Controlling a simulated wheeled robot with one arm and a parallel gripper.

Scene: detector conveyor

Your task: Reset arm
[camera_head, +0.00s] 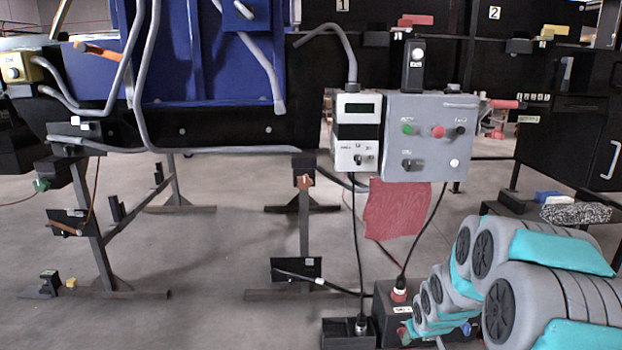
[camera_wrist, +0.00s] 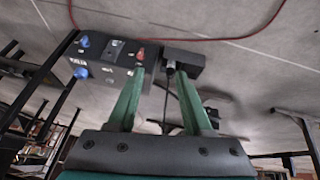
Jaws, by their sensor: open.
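My arm (camera_head: 545,285), grey with teal bands, reaches in from the lower right in the head view. Its gripper end is not clearly visible there. In the wrist view my gripper (camera_wrist: 158,78) shows two green fingers spread apart, with nothing held between them. Beyond the fingertips is a black box (camera_wrist: 98,58) with blue and red connectors, and a smaller black box (camera_wrist: 185,62) beside it. The fingers overlap these boxes in the picture; I cannot tell the distance.
A grey control panel (camera_head: 428,140) and a white meter box (camera_head: 357,145) hang on the black conveyor frame. A red cloth (camera_head: 395,208) hangs below. Cables run down to floor boxes (camera_head: 348,333). Metal stands (camera_head: 100,240) are at left. Grey floor (camera_head: 220,255) is open between.

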